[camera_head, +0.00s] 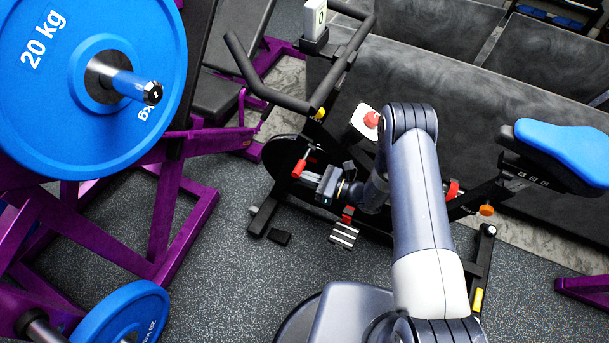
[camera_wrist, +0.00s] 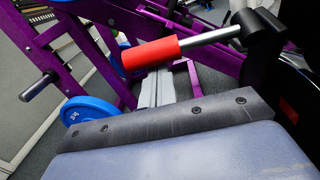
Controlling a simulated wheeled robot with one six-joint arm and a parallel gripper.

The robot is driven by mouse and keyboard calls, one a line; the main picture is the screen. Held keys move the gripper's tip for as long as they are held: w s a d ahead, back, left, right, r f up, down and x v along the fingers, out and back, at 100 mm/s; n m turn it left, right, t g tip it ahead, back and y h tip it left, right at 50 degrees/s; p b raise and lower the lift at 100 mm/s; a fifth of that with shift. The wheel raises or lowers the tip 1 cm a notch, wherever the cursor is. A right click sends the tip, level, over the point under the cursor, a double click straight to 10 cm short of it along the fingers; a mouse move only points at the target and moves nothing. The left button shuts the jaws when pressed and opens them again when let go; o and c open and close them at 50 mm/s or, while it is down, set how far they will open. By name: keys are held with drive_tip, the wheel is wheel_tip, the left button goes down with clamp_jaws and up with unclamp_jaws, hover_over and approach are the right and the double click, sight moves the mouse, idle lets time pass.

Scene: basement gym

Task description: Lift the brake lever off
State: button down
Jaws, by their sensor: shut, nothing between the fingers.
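The brake lever (camera_head: 299,168) has a red cylindrical grip on a silver rod and sits on the black exercise bike (camera_head: 345,62). In the wrist view the lever (camera_wrist: 151,54) lies across the upper middle, its rod running right to a black pivot block (camera_wrist: 258,30). My gripper (camera_head: 314,180) is shut and empty, close beside the lever at its lower right in the head view. Whether any part touches the lever cannot be told.
A purple weight rack (camera_head: 185,225) with blue plates (camera_head: 150,85) stands at the left. The bike's handlebar (camera_head: 262,85) is above my gripper in the picture, its blue seat (camera_head: 565,150) at the right. A pedal (camera_head: 344,235) is below. Open floor (camera_head: 225,270) lies lower left.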

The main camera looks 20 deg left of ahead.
drive_tip(key=shift+d+r+g+b, duration=0.3)
drive_tip(key=shift+r+g+b, duration=0.1)
drive_tip(key=shift+g+b, duration=0.15)
drive_tip(key=w+d+r+m+b, duration=0.1)
drive_tip(key=w+d+r+b, duration=0.3)
drive_tip(key=w+r+b, duration=0.2)
drive_tip(key=shift+d+r+g, duration=0.35)
drive_tip(key=shift+r+g, duration=0.1)
drive_tip(key=shift+r, duration=0.05)
idle(0.6)
